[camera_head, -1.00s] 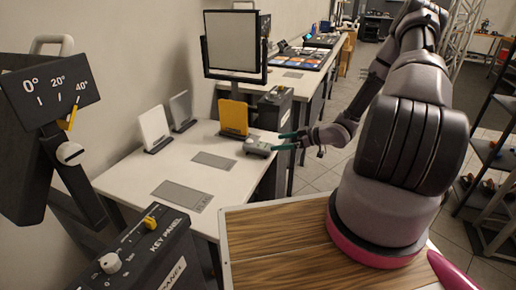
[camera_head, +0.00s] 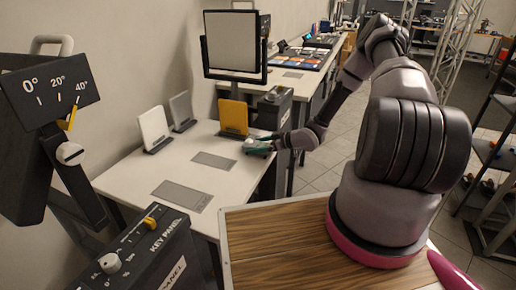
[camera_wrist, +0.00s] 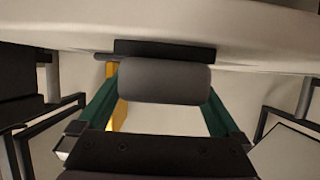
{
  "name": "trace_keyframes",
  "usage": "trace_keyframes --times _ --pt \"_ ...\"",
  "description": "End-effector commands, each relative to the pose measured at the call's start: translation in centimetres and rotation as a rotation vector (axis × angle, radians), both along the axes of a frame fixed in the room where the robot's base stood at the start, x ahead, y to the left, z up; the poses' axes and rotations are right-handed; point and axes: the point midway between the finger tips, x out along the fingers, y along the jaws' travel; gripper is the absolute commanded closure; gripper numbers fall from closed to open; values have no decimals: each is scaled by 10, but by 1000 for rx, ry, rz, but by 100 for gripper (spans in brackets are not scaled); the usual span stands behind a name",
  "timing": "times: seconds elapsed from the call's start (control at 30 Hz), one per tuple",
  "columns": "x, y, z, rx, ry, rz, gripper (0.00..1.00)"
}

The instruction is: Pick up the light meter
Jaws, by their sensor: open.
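The light meter (camera_head: 251,147) is a small grey device lying near the right edge of the white table, in front of the yellow card. My gripper (camera_head: 262,145) is at it from the right, its green fingers over or beside it and hiding part of it. In the wrist view my gripper (camera_wrist: 162,100) is open, with a green finger on each side. A dark grey rounded body (camera_wrist: 165,82) lies between the fingers with gaps showing; it seems to be the light meter. Whether a finger touches it I cannot tell.
The yellow card (camera_head: 233,117) stands just behind the meter. A white card (camera_head: 154,127) and a grey card (camera_head: 181,108) stand further left. Flat grey plates (camera_head: 182,195) lie on the table (camera_head: 135,182). A dark box (camera_head: 274,106) stands behind right.

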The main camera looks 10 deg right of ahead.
Motion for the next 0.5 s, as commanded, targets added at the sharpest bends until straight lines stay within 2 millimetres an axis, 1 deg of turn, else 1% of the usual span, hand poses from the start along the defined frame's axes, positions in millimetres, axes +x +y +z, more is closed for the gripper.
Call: trace_keyframes --times 0.07,0.1,0.17,0.2,0.27,0.3,0.33,0.5 --pt "0 0 0 0 0 0 0" --pt "0 0 0 0 0 0 4" --pt "0 0 0 -1 -1 0 27" --pt "0 0 1 -1 -1 0 42" --pt "0 0 1 -1 -1 0 65" --pt "0 0 1 -1 -1 0 80" --pt "0 0 1 0 -1 0 88" --pt "0 0 1 0 -1 0 88"
